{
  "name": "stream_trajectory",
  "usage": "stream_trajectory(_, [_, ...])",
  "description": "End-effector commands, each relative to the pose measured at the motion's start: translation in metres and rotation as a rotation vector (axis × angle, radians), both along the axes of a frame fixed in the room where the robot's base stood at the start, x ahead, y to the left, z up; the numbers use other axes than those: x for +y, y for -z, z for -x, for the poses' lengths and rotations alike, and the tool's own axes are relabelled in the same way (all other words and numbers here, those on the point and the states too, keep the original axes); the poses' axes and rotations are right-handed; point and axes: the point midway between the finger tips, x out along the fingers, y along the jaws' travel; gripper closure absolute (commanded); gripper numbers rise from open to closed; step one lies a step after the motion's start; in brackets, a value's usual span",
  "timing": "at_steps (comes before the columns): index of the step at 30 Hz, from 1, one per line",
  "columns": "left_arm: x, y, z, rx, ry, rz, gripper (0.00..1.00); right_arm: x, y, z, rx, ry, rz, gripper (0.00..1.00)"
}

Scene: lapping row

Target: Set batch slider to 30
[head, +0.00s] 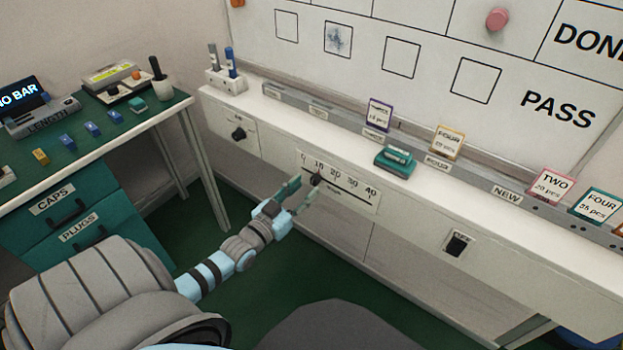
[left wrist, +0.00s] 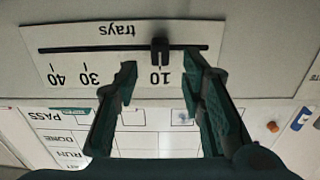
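The batch slider is a dark knob (head: 315,179) on a white scale plate (head: 350,195) marked 0 to 40, on the front of the white ledge. In the left wrist view the plate shows upside down, and the knob (left wrist: 160,51) stands at the 10 mark. My left gripper (head: 301,190) is open in front of the plate. In the left wrist view its fingers (left wrist: 160,68) are spread to either side of the knob, with visible gaps; depth to the knob is hard to tell. The fingers hide the 20 and 0 marks. My right gripper is not in view.
A dark rotary knob (head: 239,134) is left of the scale, and a black switch (head: 457,244) is right. A teal device (head: 395,161) and cards stand on the ledge (head: 520,225) above. A green-topped bench (head: 110,135) stands at left.

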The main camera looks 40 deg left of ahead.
Motion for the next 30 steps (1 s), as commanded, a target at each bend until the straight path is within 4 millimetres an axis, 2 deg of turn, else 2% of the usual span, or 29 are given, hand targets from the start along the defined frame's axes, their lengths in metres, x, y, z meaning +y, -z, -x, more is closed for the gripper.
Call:
stream_trajectory(1, [0.000, 0.005, -0.011, -0.003, -0.001, 0.000, 0.63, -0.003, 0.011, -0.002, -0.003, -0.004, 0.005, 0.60])
stream_trajectory(6, [0.001, 0.004, -0.034, 0.000, -0.001, 0.000, 0.63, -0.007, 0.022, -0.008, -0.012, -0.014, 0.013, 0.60])
stream_trajectory(16, [0.001, 0.001, -0.040, 0.003, -0.001, 0.000, 0.63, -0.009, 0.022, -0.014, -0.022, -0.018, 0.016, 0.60])
stream_trajectory(23, [0.001, 0.001, -0.039, 0.003, -0.001, 0.000, 0.99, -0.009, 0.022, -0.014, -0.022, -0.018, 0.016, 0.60])
stream_trajectory(30, [0.001, 0.001, -0.039, 0.003, -0.001, 0.000, 1.00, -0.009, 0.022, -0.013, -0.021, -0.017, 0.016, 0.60])
